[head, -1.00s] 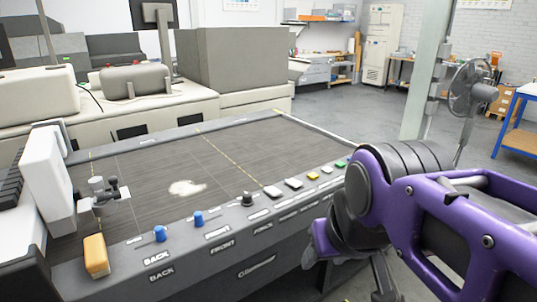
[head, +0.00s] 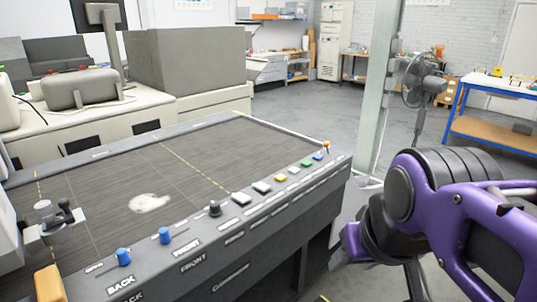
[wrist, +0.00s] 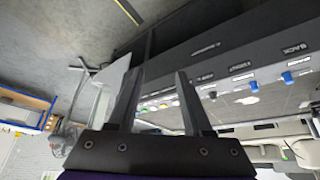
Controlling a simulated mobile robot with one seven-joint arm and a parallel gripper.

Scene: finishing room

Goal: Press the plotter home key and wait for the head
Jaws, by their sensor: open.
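The plotter (head: 205,290) is a dark flatbed with a sloped control strip along its front edge. The strip bears several small keys, among them a white key (head: 241,199), a yellow key (head: 280,178), a green key (head: 294,170) and a blue key (head: 318,157). Their labels are too small to read, so I cannot tell which is home. The plotter head (head: 50,217) is over the bed's left end. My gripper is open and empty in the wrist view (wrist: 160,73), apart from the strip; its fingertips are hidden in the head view.
Blue knobs (head: 165,236) marked BACK and FRONT and a black knob (head: 214,208) stand on the strip. A pale patch (head: 149,203) lies on the bed. A post (head: 384,90) and fan (head: 421,80) stand behind; a blue-framed bench (head: 500,115) is right. Floor between is clear.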

